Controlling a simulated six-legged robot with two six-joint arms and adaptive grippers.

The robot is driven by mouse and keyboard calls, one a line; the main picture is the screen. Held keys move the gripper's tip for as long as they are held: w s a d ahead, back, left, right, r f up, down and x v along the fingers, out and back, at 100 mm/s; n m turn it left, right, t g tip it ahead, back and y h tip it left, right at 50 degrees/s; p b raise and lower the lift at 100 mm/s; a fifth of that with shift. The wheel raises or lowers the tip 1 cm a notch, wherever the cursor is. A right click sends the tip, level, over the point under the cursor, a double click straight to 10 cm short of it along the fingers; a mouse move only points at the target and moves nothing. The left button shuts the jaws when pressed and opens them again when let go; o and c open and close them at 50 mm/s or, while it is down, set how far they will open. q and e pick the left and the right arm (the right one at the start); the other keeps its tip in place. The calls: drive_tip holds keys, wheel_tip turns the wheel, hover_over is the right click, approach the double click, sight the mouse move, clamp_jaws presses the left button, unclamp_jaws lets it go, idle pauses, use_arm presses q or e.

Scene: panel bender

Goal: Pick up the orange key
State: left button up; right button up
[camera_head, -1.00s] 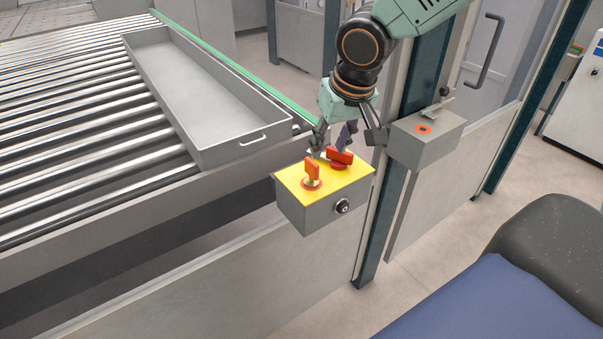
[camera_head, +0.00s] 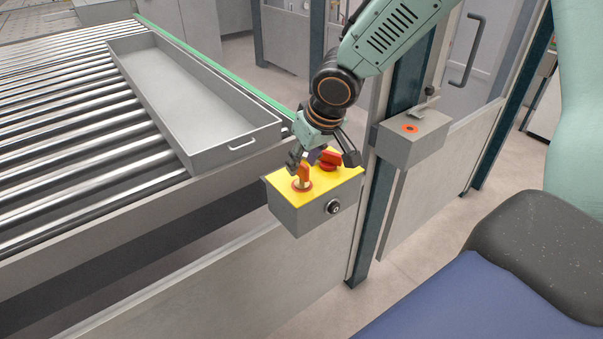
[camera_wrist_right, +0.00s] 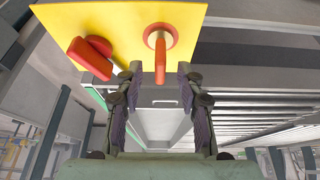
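The orange key (camera_head: 303,174) stands upright in a red-ringed lock on the yellow top of a grey control box (camera_head: 298,214). In the right wrist view the key (camera_wrist_right: 160,58) points toward my gripper. My right gripper (camera_wrist_right: 159,76) is open, with one finger on each side of the key and a gap visible to both. In the head view my right gripper (camera_head: 318,157) is over the box top, its near finger close beside the key and partly covering it. My left gripper is not in view.
A red rotary switch (camera_head: 330,157) sits right beside the key; it also shows in the wrist view (camera_wrist_right: 90,58). A second grey box (camera_head: 412,142) with an orange-ringed lock is on the right post. A grey tray (camera_head: 200,104) lies on the roller conveyor (camera_head: 70,135).

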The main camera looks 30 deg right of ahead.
drive_tip(key=shift+x, duration=0.85)
drive_tip(key=shift+d, duration=0.1)
drive_tip(key=shift+w, duration=0.1)
drive_tip(key=shift+c, duration=0.7)
drive_tip(key=c, duration=0.6)
clamp_jaws()
